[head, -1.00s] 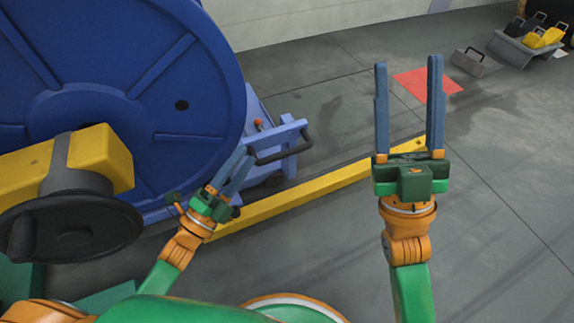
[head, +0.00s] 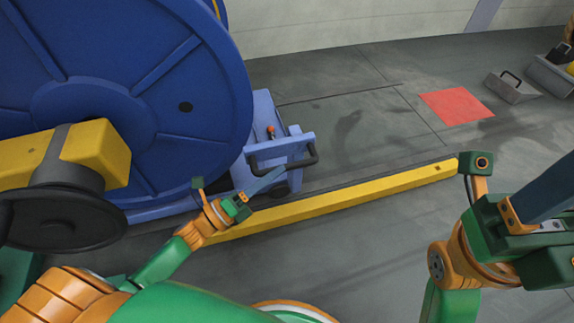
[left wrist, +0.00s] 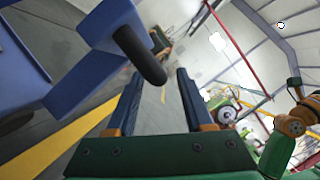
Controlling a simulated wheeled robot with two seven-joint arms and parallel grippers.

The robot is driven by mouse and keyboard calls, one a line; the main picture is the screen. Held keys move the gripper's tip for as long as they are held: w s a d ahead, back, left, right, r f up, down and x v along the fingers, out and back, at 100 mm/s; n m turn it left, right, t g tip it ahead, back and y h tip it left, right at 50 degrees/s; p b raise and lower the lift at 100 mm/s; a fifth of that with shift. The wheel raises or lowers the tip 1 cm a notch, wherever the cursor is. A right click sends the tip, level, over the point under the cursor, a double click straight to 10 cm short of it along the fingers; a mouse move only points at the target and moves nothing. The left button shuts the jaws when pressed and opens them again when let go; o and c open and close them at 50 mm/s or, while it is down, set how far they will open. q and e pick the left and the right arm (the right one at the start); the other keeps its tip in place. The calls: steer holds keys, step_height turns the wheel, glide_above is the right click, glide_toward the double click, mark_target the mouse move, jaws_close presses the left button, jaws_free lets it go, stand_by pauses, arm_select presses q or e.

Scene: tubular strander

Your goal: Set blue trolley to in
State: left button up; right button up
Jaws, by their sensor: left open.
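The blue trolley (head: 260,120) stands beside the big blue reel (head: 190,60), with a black bar handle (head: 285,163) on its raised end. My left gripper (head: 268,178) is at the handle's near left side in the head view, its fingers overlapping the handle. In the left wrist view the left gripper (left wrist: 160,80) is open, with nothing between its fingers. The handle (left wrist: 140,55) ends just beyond the left finger's tip there. I cannot tell whether they touch. My right gripper (head: 540,205) is at the right edge, its fingertips cut off.
A yellow floor rail (head: 340,200) runs in front of the trolley. A black handwheel (head: 65,218) on a yellow arm (head: 95,155) is at the left. The floor between is clear.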

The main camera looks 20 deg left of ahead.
arm_select(q)
steer(key=shift+x, duration=1.55)
steer(key=shift+s, duration=0.1)
jaws_close()
